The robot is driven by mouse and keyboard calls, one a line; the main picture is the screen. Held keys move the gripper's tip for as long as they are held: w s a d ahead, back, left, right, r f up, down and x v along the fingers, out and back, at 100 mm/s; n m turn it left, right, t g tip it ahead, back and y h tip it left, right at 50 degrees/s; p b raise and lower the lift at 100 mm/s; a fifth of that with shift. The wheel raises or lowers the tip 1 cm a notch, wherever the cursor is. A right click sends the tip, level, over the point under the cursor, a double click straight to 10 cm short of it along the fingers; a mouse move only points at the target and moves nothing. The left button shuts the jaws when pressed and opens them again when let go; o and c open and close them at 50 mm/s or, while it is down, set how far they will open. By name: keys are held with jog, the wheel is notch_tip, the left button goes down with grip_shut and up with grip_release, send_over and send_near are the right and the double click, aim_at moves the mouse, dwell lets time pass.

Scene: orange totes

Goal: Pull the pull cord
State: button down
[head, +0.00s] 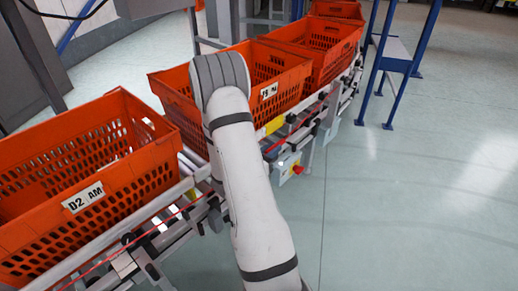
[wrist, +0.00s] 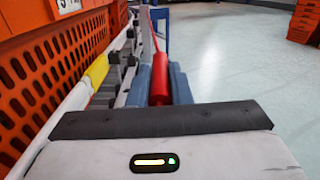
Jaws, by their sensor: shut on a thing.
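The red pull cord (head: 102,266) runs along the near side of the conveyor in the head view, and my arm covers part of it. In the wrist view a thick red piece of the cord (wrist: 160,84) lies between the two blue-grey fingers of my gripper (wrist: 161,80). The fingers are shut on it, one on each side. Beyond them the thin cord stretches away along the conveyor's side. My gripper is hidden behind my arm in the head view.
Orange totes stand in a row on the conveyor (head: 182,188): one at left (head: 75,205), one behind my arm (head: 285,75), others farther back. A blue-legged frame (head: 393,60) stands at back right. Stacked orange totes (wrist: 303,22) stand far right. The pale floor at right is clear.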

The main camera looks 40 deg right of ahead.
jog(key=c, duration=1.3)
grip_release()
jog(key=shift+d, duration=0.2)
jog(key=shift+a, duration=0.15)
jog(key=a, duration=0.5)
jog(key=s+a+p, duration=0.1)
jog(key=a, duration=0.1)
jog(key=shift+a, duration=0.25)
